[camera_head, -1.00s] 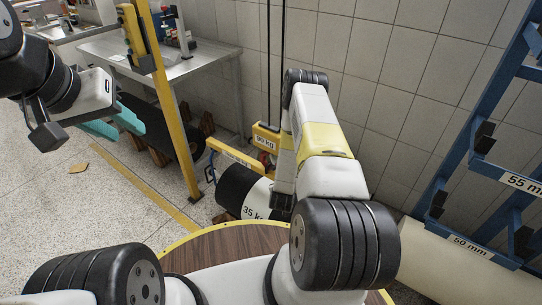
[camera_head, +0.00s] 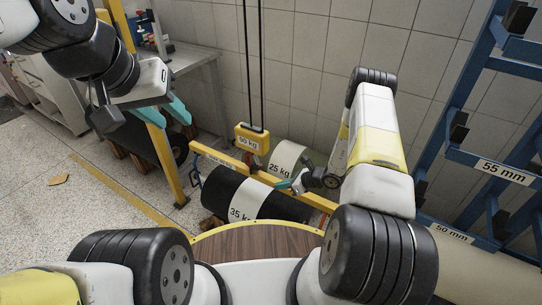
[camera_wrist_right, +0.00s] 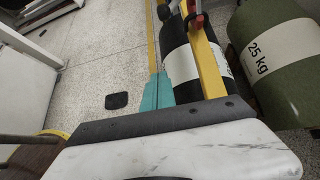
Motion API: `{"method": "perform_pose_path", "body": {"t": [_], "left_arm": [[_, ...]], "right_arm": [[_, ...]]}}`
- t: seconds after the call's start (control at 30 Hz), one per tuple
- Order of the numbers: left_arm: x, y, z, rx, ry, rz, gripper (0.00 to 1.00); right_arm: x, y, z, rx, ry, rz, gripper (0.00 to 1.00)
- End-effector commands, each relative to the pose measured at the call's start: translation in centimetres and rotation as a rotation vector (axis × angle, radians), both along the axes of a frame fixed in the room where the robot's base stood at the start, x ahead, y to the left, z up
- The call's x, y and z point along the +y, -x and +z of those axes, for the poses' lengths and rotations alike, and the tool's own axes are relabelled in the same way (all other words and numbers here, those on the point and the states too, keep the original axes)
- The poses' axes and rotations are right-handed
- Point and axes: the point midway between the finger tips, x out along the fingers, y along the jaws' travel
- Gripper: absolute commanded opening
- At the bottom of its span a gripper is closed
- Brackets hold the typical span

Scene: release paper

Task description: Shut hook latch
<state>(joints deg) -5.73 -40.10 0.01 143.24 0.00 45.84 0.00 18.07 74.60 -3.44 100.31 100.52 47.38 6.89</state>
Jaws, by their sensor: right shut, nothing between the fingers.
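My left gripper (camera_head: 164,109) is open and empty, near the post.
A black 35 kg roll (camera_head: 270,202) and a 25 kg roll (camera_head: 287,158) lie beside the bar. A yellow 50 kg block (camera_head: 252,139) hangs on cables. A blue rack (camera_head: 470,100) stands right. Speckled floor (camera_head: 70,215) is mostly clear at left.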

Motion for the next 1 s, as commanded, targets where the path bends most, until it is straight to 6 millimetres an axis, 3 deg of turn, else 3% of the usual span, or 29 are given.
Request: {"method": "perform_pose_path", "body": {"t": [0.1, 0.2, 0.7, 0.8, 1.0], "left_arm": [[0.0, 0.0, 0.0, 0.0, 0.0, 0.0, 0.36], [0.0, 0.0, 0.0, 0.0, 0.0, 0.0, 0.36], [0.0, 0.0, 0.0, 0.0, 0.0, 0.0, 0.36], [0.0, 0.0, 0.0, 0.0, 0.0, 0.0, 0.36], [0.0, 0.0, 0.0, 0.0, 0.0, 0.0, 0.36]], "right_arm": [[0.1, -1.7, 1.4, -0.028, -0.066, -0.06, 0.0], [0.5, -2.3, 1.4, -0.033, -0.078, -0.069, 0.0], [7.4, -6.6, -4.0, -0.032, -0.074, -0.063, 0.0], [7.3, -7.0, -1.8, -0.034, -0.072, -0.065, 0.0], [7.5, -7.4, 0.0, -0.033, -0.074, -0.066, 0.0]]}}
